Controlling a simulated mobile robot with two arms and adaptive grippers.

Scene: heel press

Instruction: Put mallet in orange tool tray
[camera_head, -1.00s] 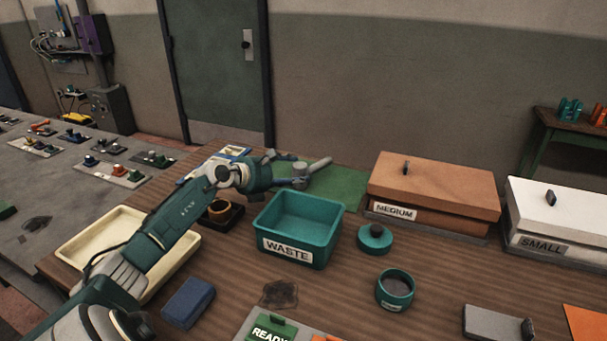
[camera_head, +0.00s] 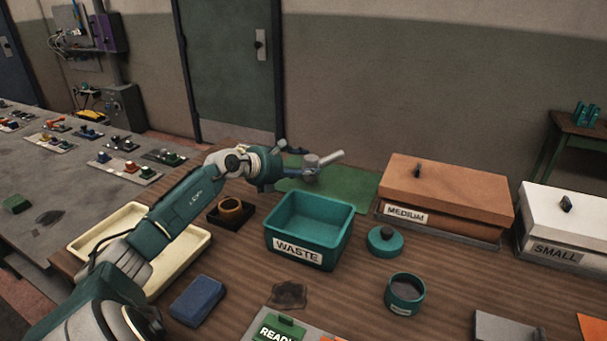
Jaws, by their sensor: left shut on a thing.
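The mallet (camera_head: 312,165) has a grey cylindrical head and a pale handle pointing right. It is over the green mat (camera_head: 350,188) behind the waste bin. My left gripper (camera_head: 292,172) reaches it from the left and is shut on it; the fingers are small and partly hidden. I cannot tell how far the mallet is above the mat. An orange surface (camera_head: 596,326) is cut off at the bottom right corner; I cannot tell whether it is the orange tool tray. My right gripper is not in view.
The teal waste bin (camera_head: 285,238) stands in front of the mat. A teal lid (camera_head: 385,240) and teal pot (camera_head: 404,295) are right of it. A medium box (camera_head: 445,185) and small box (camera_head: 570,210) stand at right. A cream tray (camera_head: 88,241) and blue block (camera_head: 197,300) are at left.

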